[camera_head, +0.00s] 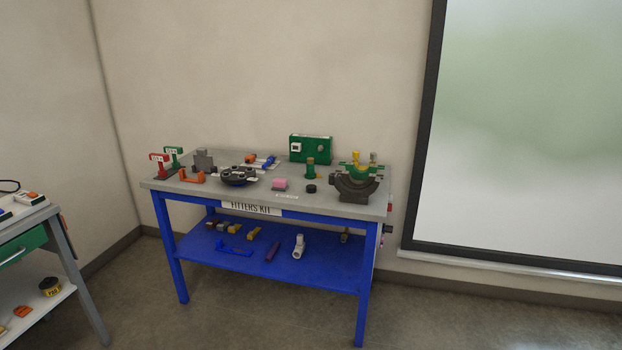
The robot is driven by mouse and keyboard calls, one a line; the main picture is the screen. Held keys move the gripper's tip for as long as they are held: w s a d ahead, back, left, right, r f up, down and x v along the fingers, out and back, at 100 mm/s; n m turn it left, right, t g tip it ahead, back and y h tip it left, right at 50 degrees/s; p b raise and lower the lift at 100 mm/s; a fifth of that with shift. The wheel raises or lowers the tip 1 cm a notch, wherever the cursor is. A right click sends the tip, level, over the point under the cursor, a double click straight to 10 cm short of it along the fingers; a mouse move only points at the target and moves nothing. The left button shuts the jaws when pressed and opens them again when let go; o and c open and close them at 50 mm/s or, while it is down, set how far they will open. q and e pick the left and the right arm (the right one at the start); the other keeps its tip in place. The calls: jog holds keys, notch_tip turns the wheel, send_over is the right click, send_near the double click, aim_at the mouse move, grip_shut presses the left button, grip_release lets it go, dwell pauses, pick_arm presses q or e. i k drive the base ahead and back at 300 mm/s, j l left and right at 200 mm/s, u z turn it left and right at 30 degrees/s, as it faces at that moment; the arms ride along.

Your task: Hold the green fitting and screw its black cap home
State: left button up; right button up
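A small green fitting (310,170) stands upright on the grey top of the workbench, right of its middle. Its upper end looks brownish. A short black round piece (310,188), which looks like the cap, lies on the bench just in front of the fitting and apart from it. Neither of my grippers shows in the head view, and nothing touches the fitting or the cap.
The workbench (220,189) has blue legs and a blue lower shelf (325,272) with loose parts. A second cart (55,240) stands left.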

aim_at(310, 174)
jog(key=z, duration=0.2)
jog(key=i+j+z, duration=0.15)
jog(key=i+z, duration=0.15)
jog(key=z, duration=0.2)
jog(key=i+j+z, duration=0.3)
jog(key=z, duration=0.15)
jog(key=i+j, duration=0.2)
jog(key=i+j+z, duration=0.1)
jog(key=i+j, duration=0.15)
jog(key=j, duration=0.2)
jog(key=i+j, duration=0.2)
jog(key=j, duration=0.15)
jog(key=i+j+z, duration=0.15)
jog(key=j, duration=0.2)
jog(key=i+j, duration=0.25)
jog(key=i+j+z, duration=0.1)
jog(key=j, duration=0.35)
jog(key=i+j, duration=0.25)
jog(key=j, duration=0.15)
jog(key=l+z, duration=0.05)
